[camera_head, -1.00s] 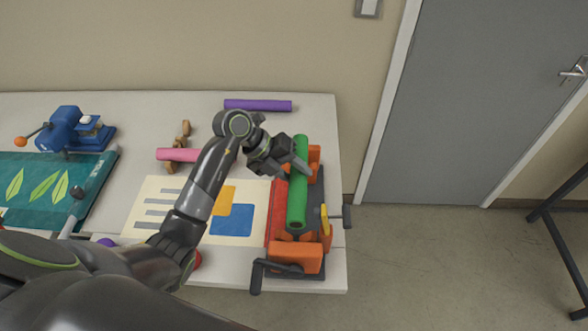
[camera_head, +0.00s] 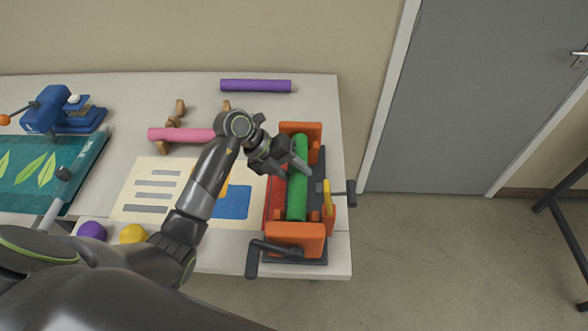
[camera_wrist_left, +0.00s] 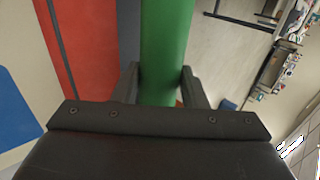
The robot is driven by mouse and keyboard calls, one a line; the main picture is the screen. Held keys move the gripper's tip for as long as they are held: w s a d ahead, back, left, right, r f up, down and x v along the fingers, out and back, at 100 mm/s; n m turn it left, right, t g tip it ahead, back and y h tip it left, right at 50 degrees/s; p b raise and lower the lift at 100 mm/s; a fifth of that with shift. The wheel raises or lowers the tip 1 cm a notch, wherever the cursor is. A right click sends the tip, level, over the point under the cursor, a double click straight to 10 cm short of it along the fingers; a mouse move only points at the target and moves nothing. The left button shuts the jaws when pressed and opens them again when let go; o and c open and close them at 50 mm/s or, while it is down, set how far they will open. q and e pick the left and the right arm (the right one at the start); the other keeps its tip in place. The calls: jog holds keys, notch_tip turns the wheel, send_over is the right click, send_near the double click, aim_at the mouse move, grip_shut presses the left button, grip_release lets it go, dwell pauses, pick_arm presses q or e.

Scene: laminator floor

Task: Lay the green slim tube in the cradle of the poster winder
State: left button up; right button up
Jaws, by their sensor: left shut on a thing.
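The green slim tube (camera_head: 297,198) lies lengthwise between the two orange end blocks of the poster winder (camera_head: 297,236), at the right end of the table. It looks low, down in the cradle; I cannot tell whether it touches the bottom. My left gripper (camera_head: 301,164) is shut on the tube towards its far end. In the left wrist view the gripper's fingers (camera_wrist_left: 160,86) stand on both sides of the green tube (camera_wrist_left: 165,40). My right gripper is not in view.
The winder has a black crank (camera_head: 255,258) in front and a yellow lever (camera_head: 327,196) at right. A purple tube (camera_head: 256,86) lies at the back, and a pink tube (camera_head: 180,134) rests on wooden stands. A poster (camera_head: 150,195) lies left of the winder.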

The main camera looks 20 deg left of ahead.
pick_arm(q)
jog(key=o, duration=1.1)
jog(key=shift+o, duration=0.2)
jog(key=b+v, duration=0.2)
jog(key=v, duration=1.5)
jog(key=shift+a+b, duration=0.25)
jog(key=shift+b, duration=0.1)
jog(key=shift+s+r, duration=0.1)
jog(key=shift+r, duration=0.05)
